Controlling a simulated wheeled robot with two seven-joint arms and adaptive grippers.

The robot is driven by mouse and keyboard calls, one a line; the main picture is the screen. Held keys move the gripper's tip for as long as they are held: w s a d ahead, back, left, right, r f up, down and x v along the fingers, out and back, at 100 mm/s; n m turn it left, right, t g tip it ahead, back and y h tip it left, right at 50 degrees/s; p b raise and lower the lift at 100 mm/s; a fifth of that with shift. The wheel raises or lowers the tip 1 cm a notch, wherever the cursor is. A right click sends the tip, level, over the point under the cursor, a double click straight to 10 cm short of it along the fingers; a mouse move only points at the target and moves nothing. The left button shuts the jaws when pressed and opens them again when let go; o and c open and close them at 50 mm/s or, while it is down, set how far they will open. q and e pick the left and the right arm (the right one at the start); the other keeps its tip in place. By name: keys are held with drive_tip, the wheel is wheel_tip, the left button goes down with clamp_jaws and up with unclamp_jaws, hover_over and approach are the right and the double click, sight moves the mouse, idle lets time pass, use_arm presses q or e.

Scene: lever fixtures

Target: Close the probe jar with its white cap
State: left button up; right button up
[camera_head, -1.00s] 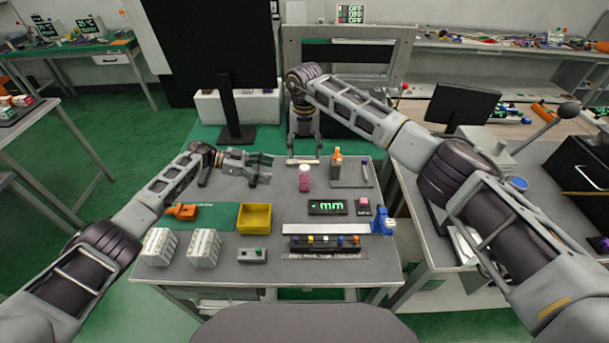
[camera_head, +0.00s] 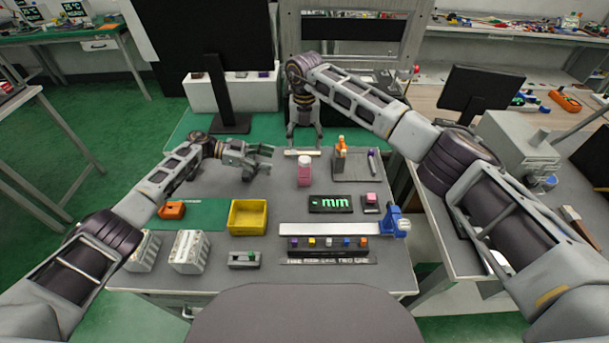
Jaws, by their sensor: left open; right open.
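The small jar (camera_head: 304,176) stands upright near the back middle of the table. Its body is dark pink and its top is pale, almost white; I cannot tell whether that top is the white cap. My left gripper (camera_head: 266,161) is open and empty, just left of the jar and apart from it, fingers pointing right. My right gripper (camera_head: 304,143) points down behind the jar with its fingers open. A thin pale strip (camera_head: 302,152) lies at its fingertips; I cannot tell whether they touch it.
An orange-topped item on a grey stand (camera_head: 341,150) is right of the jar. A green-lettered display (camera_head: 330,204), yellow bin (camera_head: 248,218), blue clamp (camera_head: 392,221) and a row of coloured blocks (camera_head: 328,248) stand nearer me. A black monitor (camera_head: 215,60) rises behind.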

sight(305, 168)
use_arm(q)
drive_tip(key=shift+w+f, duration=0.25)
drive_tip(key=shift+f, duration=0.15)
use_arm(e)
drive_tip(key=shift+w+f, duration=0.25)
drive_tip(key=shift+f, duration=0.1)
use_arm(q)
drive_tip(key=shift+r, duration=0.1)
drive_tip(key=shift+x, duration=6.9)
drive_tip(key=c, duration=1.4)
clamp_jaws()
use_arm(e)
drive_tip(key=o, duration=0.6)
drive_tip(key=shift+c, duration=0.2)
